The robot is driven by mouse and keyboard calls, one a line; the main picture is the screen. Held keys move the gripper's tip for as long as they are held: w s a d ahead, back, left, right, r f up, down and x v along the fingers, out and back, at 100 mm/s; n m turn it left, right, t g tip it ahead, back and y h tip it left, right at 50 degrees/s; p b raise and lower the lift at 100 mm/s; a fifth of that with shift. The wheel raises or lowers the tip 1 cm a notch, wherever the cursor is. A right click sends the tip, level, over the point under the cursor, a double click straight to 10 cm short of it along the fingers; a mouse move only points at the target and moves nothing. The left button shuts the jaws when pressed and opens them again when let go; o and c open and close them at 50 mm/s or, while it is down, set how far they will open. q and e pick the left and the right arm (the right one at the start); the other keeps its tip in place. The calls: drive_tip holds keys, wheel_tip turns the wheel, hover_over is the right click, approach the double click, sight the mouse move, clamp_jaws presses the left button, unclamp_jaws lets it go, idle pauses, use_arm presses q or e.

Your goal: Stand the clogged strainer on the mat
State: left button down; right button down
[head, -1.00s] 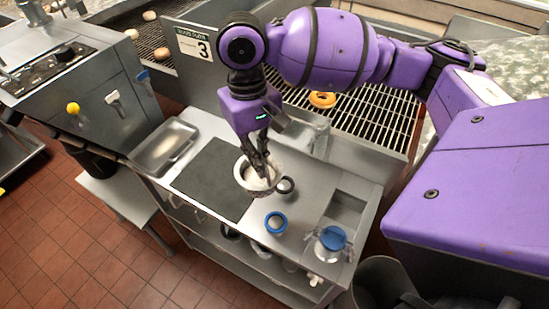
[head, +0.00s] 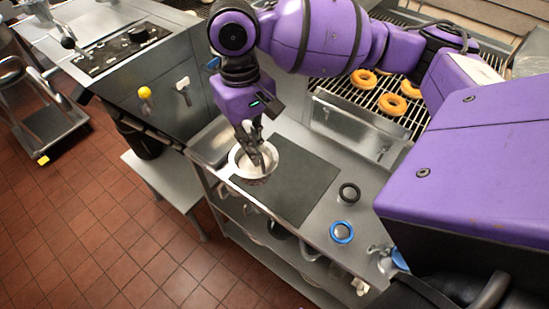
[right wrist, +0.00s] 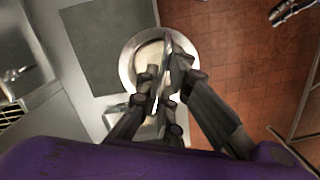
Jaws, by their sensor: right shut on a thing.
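The strainer, a pale round bowl with a wide rim and whitish contents (head: 236,170), is in my right gripper (head: 262,163). The gripper is shut on it, and the fingers cover part of the bowl. In the head view it overlaps the left end of the dark grey mat (head: 300,185); I cannot tell whether its base touches anything. In the right wrist view the strainer's rim (right wrist: 128,62) appears beside the mat (right wrist: 90,45), towards the counter's edge, with floor tiles beyond. My left gripper is not in view.
A metal tray (head: 212,142) lies just left of the strainer. Donuts (head: 392,104) lie on the wire rack behind. Most of the mat is bare.

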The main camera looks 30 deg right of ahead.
drive_tip(key=d, duration=0.1)
drive_tip(key=s+d, duration=0.1)
drive_tip(key=shift+d+f, duration=0.15)
drive_tip(key=shift+d, duration=0.15)
drive_tip(key=s+d+n+t+h, duration=0.15)
drive_tip(key=s+n, duration=0.25)
drive_tip(key=n, duration=0.7)
drive_tip(key=s+d+n+t, duration=0.1)
drive_tip(key=s+d+n, duration=0.2)
drive_tip(key=n, duration=0.8)
use_arm(q)
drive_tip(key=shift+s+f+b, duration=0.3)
drive_tip(key=shift+b, duration=0.1)
use_arm(e)
drive_tip(key=w+d+f, duration=0.2)
drive_tip(key=w+f, duration=1)
drive_tip(key=w, duration=0.1)
drive_tip(key=shift+w+d+f, duration=0.15)
drive_tip(key=shift+w, duration=0.1)
